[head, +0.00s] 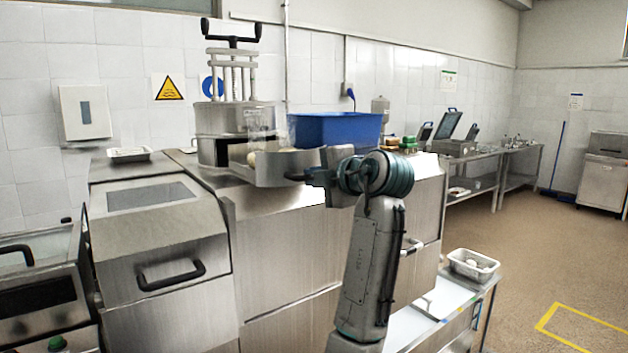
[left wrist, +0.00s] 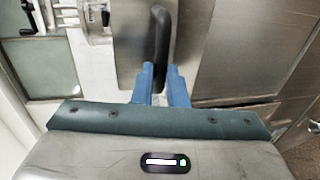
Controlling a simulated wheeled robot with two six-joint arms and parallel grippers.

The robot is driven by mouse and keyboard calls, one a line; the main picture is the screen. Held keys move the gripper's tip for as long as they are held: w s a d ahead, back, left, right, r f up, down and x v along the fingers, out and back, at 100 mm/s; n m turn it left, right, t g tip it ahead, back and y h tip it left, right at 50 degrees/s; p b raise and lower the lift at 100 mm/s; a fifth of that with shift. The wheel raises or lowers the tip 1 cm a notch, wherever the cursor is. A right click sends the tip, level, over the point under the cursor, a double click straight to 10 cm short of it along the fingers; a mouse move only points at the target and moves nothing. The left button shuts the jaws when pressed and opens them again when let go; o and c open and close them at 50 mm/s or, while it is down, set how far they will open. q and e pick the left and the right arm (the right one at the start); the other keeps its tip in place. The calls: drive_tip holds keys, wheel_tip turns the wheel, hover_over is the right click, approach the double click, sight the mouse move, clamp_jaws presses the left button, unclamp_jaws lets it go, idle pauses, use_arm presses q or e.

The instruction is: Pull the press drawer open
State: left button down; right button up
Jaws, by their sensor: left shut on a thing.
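The press (head: 218,120) is a metal cylinder with a black-handled screw on top, standing on the steel counter. Its drawer (head: 285,172) sticks out from the dark opening toward the right, with pale round contents partly visible inside. My left gripper (head: 312,177) is shut on the black drawer handle (head: 296,177) at the drawer's front. In the left wrist view the blue fingers of my left gripper (left wrist: 160,84) close around the black handle (left wrist: 161,42). My right gripper is not in view.
A blue basket (head: 335,129) stands behind the drawer. A small tray (head: 129,154) lies on the counter at the left. Open floor lies farther right.

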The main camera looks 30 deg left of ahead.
use_arm(q)
drive_tip(key=shift+f, duration=0.2)
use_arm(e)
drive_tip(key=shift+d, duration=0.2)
use_arm(q)
drive_tip(key=c, duration=1.5)
unclamp_jaws()
drive_tip(key=shift+d, duration=0.1)
drive_tip(key=shift+c, duration=0.2)
drive_tip(key=shift+o, duration=0.4)
drive_tip(key=shift+s+d+r, duration=0.15)
drive_tip(key=shift+d+r, duration=0.05)
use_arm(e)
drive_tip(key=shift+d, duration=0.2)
